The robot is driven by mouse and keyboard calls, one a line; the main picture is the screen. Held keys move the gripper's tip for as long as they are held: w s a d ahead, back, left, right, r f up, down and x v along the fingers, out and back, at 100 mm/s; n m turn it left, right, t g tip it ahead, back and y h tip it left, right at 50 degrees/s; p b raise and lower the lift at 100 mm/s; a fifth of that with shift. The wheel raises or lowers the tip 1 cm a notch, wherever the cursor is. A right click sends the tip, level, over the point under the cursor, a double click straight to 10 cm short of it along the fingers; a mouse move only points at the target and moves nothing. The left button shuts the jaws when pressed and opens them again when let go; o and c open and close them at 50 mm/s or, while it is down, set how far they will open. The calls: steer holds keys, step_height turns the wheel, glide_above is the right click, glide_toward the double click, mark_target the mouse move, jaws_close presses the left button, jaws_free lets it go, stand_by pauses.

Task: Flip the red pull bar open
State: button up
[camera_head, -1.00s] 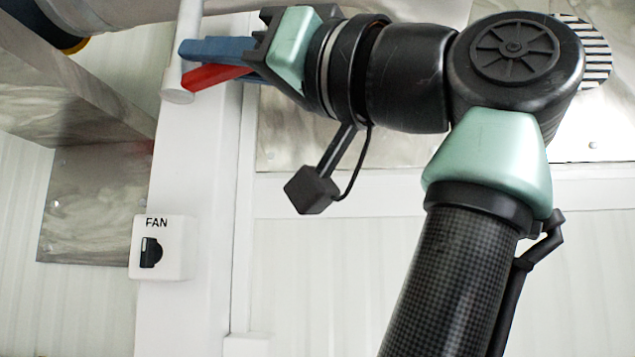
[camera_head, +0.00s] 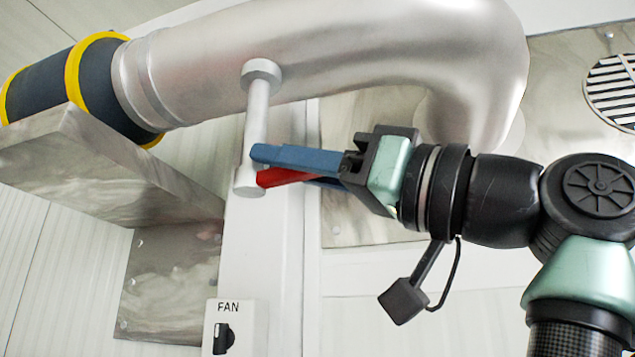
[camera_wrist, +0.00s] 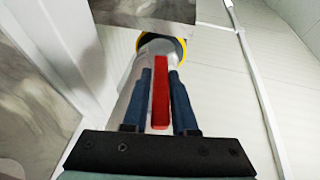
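The red pull bar (camera_head: 285,176) slopes outward from the low end of a short silver post (camera_head: 257,120) in the head view. This post hangs from a large silver pipe. My gripper (camera_head: 254,160) reaches in from the right, and its blue fingers lie along the bar with their tips at the post. In the wrist view the red bar (camera_wrist: 160,92) runs lengthwise between the two blue fingers of my gripper (camera_wrist: 159,73), one on each side and close to it. Whether both fingers press on the bar is not clear. The fingers hide part of the bar in the head view.
The thick silver pipe (camera_head: 330,50) with a black and yellow sleeve (camera_head: 95,85) runs above. A metal ledge (camera_head: 110,165) juts out at the left. A white box marked FAN (camera_head: 228,322) sits below on a white column. Open room lies beneath my gripper.

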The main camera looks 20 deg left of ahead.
steer(key=o, duration=0.3)
steer(key=shift+w+a, duration=0.1)
steer(key=shift+a, duration=0.1)
steer(key=shift+d, duration=0.25)
steer(key=b+v, duration=0.6)
steer(key=v, duration=0.6)
steer(key=shift+d+f, duration=0.2)
steer(key=shift+d, duration=0.05)
steer(key=shift+f, duration=0.1)
